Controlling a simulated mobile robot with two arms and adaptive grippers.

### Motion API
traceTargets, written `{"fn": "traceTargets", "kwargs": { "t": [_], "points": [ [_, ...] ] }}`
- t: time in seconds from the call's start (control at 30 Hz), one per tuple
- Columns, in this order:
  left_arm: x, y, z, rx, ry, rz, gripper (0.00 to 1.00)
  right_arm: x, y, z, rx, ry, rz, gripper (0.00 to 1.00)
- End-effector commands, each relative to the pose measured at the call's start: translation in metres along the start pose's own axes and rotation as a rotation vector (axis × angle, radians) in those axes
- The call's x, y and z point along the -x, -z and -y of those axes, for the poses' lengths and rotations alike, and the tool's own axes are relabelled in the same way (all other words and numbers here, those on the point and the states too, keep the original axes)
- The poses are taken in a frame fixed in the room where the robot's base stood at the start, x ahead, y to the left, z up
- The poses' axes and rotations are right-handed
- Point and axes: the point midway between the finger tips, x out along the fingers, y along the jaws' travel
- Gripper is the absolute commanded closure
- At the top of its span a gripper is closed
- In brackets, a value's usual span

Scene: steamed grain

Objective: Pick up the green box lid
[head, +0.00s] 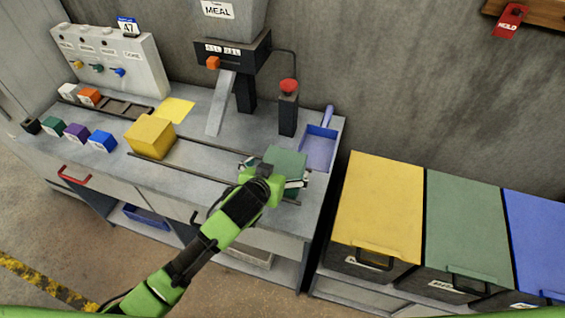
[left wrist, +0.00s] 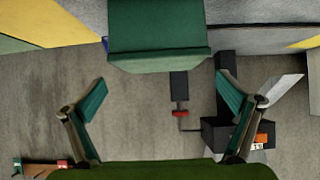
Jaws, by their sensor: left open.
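A green box (head: 288,157) stands at the right end of the rails on the counter. In the left wrist view the green box (left wrist: 158,25) is at the top middle, with a narrow band along its lower edge; I cannot tell whether that band is a separate lid. My left gripper (head: 272,172) is at the near side of the box, and its arm hides part of it. The fingers are open and spread wide (left wrist: 162,98), with nothing between their tips in the wrist view. My right gripper is not in view.
A yellow box (head: 151,137) stands left on the rails, near small coloured cubes (head: 77,134). The meal dispenser (head: 238,50) and a red button (head: 288,86) stand behind. A blue scoop (head: 320,148) lies right. Large bins include a green one (head: 465,225).

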Motion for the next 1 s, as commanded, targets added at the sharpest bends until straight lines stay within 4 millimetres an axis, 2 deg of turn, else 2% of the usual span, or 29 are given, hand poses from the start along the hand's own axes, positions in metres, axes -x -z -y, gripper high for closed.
{"fn": "traceTargets", "kwargs": {
  "t": [0.07, 0.23, 0.57, 0.7, 0.73, 1.0],
  "points": [
    [-0.009, 0.002, 0.000, -0.002, 0.001, 0.001, 0.00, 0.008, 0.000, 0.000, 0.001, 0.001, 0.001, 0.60],
    [-0.027, 0.000, 0.001, -0.001, 0.001, 0.000, 0.00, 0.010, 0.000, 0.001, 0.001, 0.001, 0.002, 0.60],
    [-0.032, -0.001, 0.000, 0.000, -0.001, 0.000, 0.00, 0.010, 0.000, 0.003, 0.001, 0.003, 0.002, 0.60],
    [-0.032, -0.001, 0.000, 0.000, -0.001, 0.000, 0.34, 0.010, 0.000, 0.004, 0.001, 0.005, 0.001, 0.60],
    [-0.032, -0.001, 0.000, 0.000, -0.001, 0.000, 0.38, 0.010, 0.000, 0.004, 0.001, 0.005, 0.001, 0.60],
    [-0.032, -0.001, 0.000, 0.000, -0.001, -0.001, 0.39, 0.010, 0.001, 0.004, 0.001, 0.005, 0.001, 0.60]
  ]
}}
